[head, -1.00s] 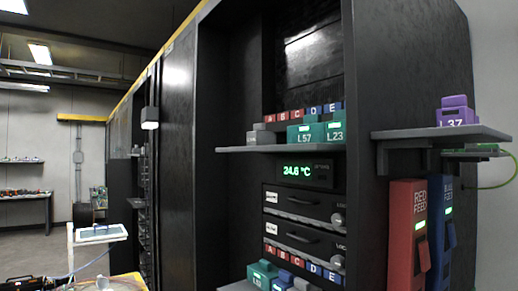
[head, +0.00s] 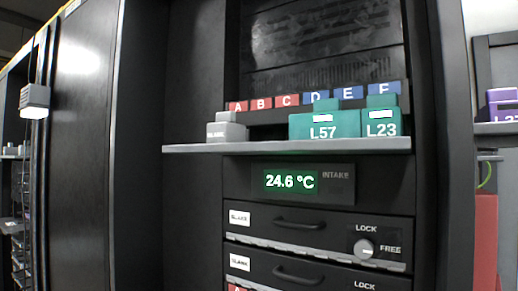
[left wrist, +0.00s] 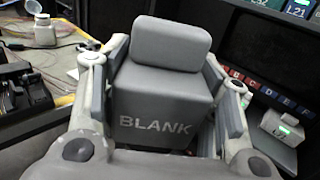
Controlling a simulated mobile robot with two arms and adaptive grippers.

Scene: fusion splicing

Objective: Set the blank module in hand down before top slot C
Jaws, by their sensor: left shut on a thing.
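My left gripper (left wrist: 165,72) is shut on the grey blank module (left wrist: 158,112), its pads on both sides of the block in the left wrist view. The module's BLANK lettering faces the camera and its grip block points away. The head view shows neither gripper nor the held module. In the head view the top label strip runs A to F, with the red top slot C label (head: 287,100) above the top shelf (head: 290,147). The shelf front below C looks bare.
Another grey blank module (head: 226,130) stands left on the top shelf. Teal modules L57 (head: 324,125) and L23 (head: 381,123) stand right of C. The intake display (head: 302,182) and blank drawers (head: 300,224) are below. The left wrist view shows a bench with a white-lidded jar (left wrist: 44,30).

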